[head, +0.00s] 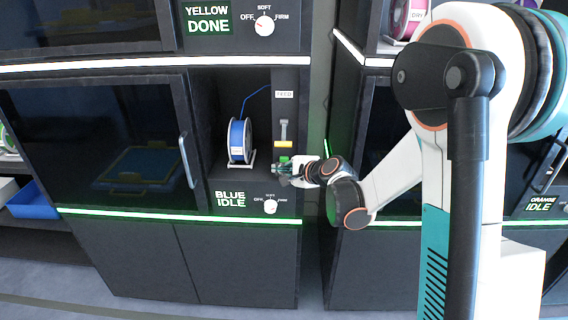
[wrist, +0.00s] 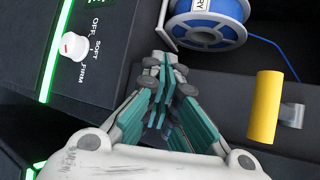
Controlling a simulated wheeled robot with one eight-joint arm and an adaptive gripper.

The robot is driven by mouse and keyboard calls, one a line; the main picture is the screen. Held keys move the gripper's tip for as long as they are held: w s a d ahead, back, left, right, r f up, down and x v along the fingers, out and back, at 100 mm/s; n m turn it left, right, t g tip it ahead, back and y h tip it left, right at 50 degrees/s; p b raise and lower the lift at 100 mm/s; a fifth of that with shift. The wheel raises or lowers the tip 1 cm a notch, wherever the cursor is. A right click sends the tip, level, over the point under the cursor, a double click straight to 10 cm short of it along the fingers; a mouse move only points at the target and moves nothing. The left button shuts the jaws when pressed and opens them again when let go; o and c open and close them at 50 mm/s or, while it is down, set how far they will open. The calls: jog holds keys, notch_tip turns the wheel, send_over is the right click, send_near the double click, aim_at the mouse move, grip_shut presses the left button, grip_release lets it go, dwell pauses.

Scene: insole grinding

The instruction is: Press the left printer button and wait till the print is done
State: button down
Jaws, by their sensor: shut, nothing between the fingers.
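The left printer (head: 120,200) is a dark cabinet with a glass door, and its sign (head: 231,199) reads BLUE IDLE. A small green patch (head: 284,159), which looks like a button, shows on its right-hand panel under a yellow lever (head: 284,130). My gripper (head: 280,171) is at that panel, just below the green patch; I cannot tell whether it touches. In the wrist view my gripper (wrist: 163,72) is shut and empty, its fingertips close to the panel between the blue spool and the white knob (wrist: 74,46). The button does not show in the wrist view.
A blue filament spool (head: 240,140) stands in the bay left of my gripper, and it also shows in the wrist view (wrist: 210,20). A door handle (head: 188,160) stands out further left. The printer above reads YELLOW DONE (head: 208,19). Another reads ORANGE IDLE (head: 541,204).

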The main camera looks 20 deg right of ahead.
jog(key=shift+w, duration=0.15)
dwell(0.5)
jog(key=shift+w+d, duration=0.15)
jog(key=shift+w, duration=0.1)
jog(key=shift+w+d, duration=0.15)
jog(key=shift+w, duration=0.3)
dwell(0.8)
jog(key=shift+s, duration=0.15)
jog(key=shift+s+a, duration=0.3)
jog(key=shift+s, duration=0.4)
jog(key=s, duration=0.1)
jog(key=s+a, duration=0.1)
jog(key=s, duration=0.1)
jog(key=s+b, duration=0.1)
jog(key=shift+s+a, duration=0.25)
jog(key=shift+s, duration=0.15)
dwell(0.7)
